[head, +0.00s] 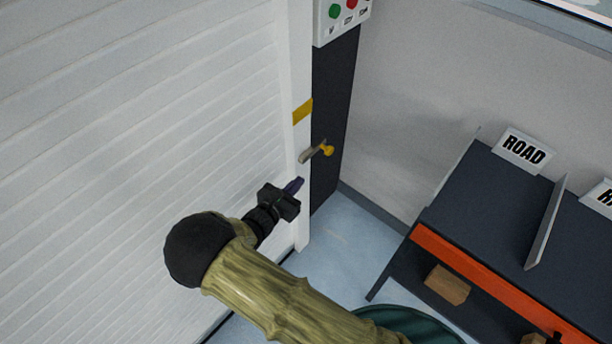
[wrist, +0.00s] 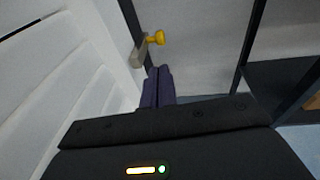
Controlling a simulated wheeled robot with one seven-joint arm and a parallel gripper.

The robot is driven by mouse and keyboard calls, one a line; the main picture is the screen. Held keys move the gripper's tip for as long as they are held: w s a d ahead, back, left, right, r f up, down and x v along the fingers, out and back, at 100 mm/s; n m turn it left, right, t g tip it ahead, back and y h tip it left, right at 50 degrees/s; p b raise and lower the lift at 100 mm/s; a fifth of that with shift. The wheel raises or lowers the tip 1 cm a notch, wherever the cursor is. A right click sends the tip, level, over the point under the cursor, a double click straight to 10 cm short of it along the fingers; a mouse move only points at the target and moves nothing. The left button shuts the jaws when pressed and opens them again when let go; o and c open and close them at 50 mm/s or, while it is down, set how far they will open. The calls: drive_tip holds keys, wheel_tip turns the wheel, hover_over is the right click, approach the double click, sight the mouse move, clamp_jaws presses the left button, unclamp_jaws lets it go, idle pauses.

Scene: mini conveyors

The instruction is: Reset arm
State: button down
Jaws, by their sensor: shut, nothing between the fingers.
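My gripper (head: 294,187) is at the end of my arm, in front of the white slatted shutter door near its right edge. In the wrist view its two purple fingers (wrist: 158,86) are together, with nothing between them. A metal latch with a yellow knob (head: 327,150) is on the door frame, a little beyond and above the fingertips. The knob also shows in the wrist view (wrist: 156,38), just above the fingers. The fingers look apart from the latch, though the exact gap is hard to tell.
The slatted door (head: 140,120) fills the left side. A control box with green and red buttons (head: 342,16) is above the latch. Blue floor lies between.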

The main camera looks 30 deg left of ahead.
drive_tip(key=shift+s, duration=0.25)
drive_tip(key=shift+d, duration=0.1)
drive_tip(key=w+d+r+m+g+h+p, duration=0.1)
drive_tip(key=d+r+m+g+h, duration=0.15)
drive_tip(key=d+m+g, duration=0.4)
drive_tip(key=w+d+r+m+g+h+p, duration=0.15)
drive_tip(key=d+r+m, duration=0.25)
drive_tip(key=d, duration=0.6)
drive_tip(key=w+d+r+m+g+h+p, duration=0.25)
drive_tip(key=d+m, duration=0.25)
drive_tip(key=d, duration=0.3)
drive_tip(key=s+d+r+m+g+y+p, duration=0.1)
drive_tip(key=s+d+r+m+y, duration=0.3)
drive_tip(key=d+r+m, duration=0.5)
drive_tip(key=s+d+r+m+g+y+p, duration=0.2)
drive_tip(key=s+d+r+m+y+p, duration=0.2)
drive_tip(key=s+d+r+m, duration=0.3)
wheel_tip(320, 180, up, 3)
drive_tip(key=d+m, duration=0.2)
drive_tip(key=m, duration=0.1)
